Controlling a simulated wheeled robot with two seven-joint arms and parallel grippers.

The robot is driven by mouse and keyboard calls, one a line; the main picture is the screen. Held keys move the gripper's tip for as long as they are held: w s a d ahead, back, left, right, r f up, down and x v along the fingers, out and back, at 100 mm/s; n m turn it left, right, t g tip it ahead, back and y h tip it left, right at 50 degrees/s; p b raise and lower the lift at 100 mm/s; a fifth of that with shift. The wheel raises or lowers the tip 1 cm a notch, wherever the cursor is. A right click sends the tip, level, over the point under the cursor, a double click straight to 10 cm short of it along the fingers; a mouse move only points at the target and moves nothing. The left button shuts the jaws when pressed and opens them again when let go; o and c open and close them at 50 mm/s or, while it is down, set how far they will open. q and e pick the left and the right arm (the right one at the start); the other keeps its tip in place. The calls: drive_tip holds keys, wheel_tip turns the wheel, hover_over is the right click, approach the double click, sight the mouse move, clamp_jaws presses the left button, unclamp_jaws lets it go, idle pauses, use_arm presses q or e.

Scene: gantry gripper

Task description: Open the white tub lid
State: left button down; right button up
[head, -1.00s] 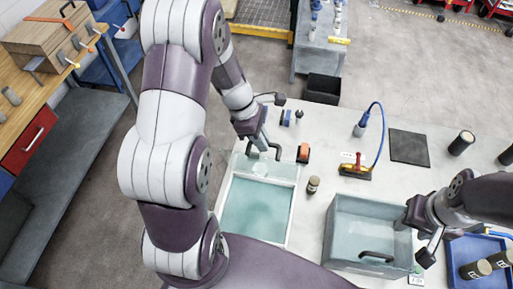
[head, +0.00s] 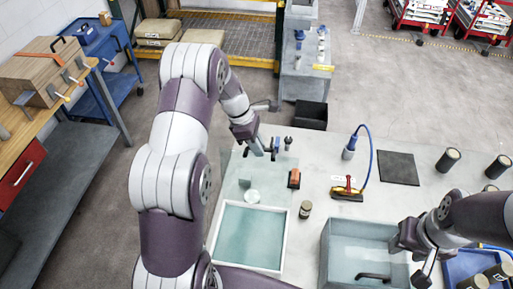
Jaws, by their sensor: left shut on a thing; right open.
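The white tub (head: 214,240) stands on the grey bench at lower centre, uncovered, with a pale teal inside showing. A translucent lid panel (head: 232,172) extends beyond its far edge, swung back from the opening; its exact tilt is hard to tell. My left gripper (head: 262,150) is shut at the far end of this panel; its grip on the lid is too small to see clearly. My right gripper (head: 400,246) is open at the right side of a grey tub (head: 326,250), apart from the white tub.
A small dark jar (head: 305,209) and an orange-topped block (head: 294,178) stand right of the lid. A blue cable tool (head: 350,150), a black mat (head: 398,168) and several dark cylinders (head: 448,160) lie farther right. A wooden box (head: 45,70) is on the left workbench.

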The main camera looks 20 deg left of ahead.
use_arm(q)
drive_tip(key=shift+w+f, duration=0.15)
drive_tip(key=c, duration=1.2)
unclamp_jaws()
drive_tip(key=shift+c, duration=0.2)
drive_tip(key=shift+o, duration=0.6)
drive_tip(key=shift+w+a+f, duration=0.1)
drive_tip(key=shift+w+f, duration=0.05)
drive_tip(key=shift+w, duration=0.3)
drive_tip(key=shift+w+a+f, duration=0.1)
drive_tip(key=shift+w, duration=0.3)
drive_tip(key=shift+s+r, duration=0.2)
drive_tip(key=shift+s, duration=0.15)
use_arm(e)
drive_tip(key=shift+w+a+f, duration=0.1)
drive_tip(key=shift+w, duration=0.35)
use_arm(q)
drive_tip(key=shift+w, duration=0.1)
use_arm(e)
drive_tip(key=shift+w, duration=0.1)
